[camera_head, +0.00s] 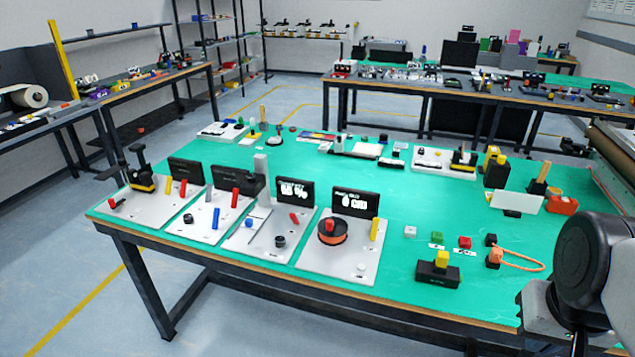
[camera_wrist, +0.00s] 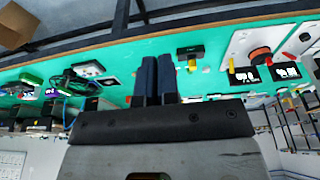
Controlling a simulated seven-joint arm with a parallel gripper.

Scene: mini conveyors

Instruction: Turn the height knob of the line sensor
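I cannot tell for sure which device is the line sensor. A black block with a yellow knob-like top (camera_head: 438,265) stands near the front right of the green table; it also shows in the wrist view (camera_wrist: 190,51). A black post device with a yellow base (camera_head: 142,180) stands on the far-left panel. My gripper (camera_wrist: 157,60) shows in the wrist view as two dark fingers close together with nothing visible between them. It appears shut, near the black block but apart from it in that view. In the head view only part of my arm shows at the lower right; the fingers are hidden.
The green table (camera_head: 400,225) carries panels with knobs, levers and displays at left. An orange-red spool (camera_head: 332,231) sits on one panel. White, green and red buttons (camera_head: 437,237) and an orange cable loop (camera_head: 520,260) are near the black block. Bare green surface lies around it.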

